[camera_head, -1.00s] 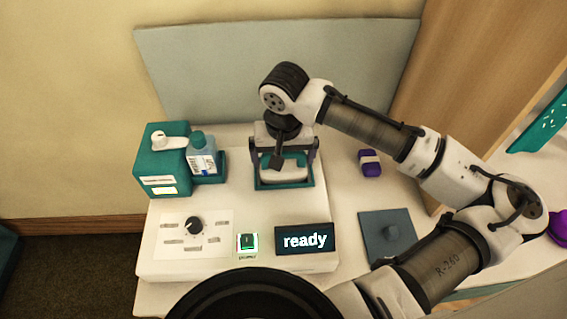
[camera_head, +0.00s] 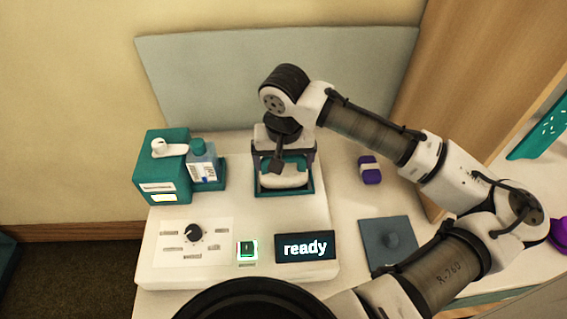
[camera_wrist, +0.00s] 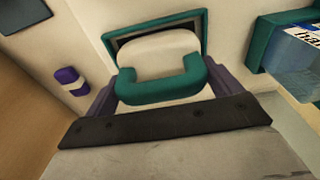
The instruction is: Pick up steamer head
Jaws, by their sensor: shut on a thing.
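The steamer head (camera_head: 285,181) is a white block with a teal U-shaped handle. It sits in a teal-framed holder (camera_head: 283,194) on the white console; in the wrist view its white body (camera_wrist: 160,48) lies within the teal frame (camera_wrist: 201,29). My gripper (camera_head: 284,165) is above it, pointing down. In the wrist view my gripper (camera_wrist: 163,88) has its purple fingers at either side of the teal handle (camera_wrist: 163,92), shut on it. I cannot tell whether the head is lifted off the holder's floor.
A teal box (camera_head: 163,175) and a blue bottle (camera_head: 202,160) stand left of the holder. In front are a dial (camera_head: 194,233), a lit green switch (camera_head: 247,250) and a screen (camera_head: 305,246) reading "ready". A purple-and-white block (camera_head: 369,170) and a blue-grey pad (camera_head: 388,240) lie right.

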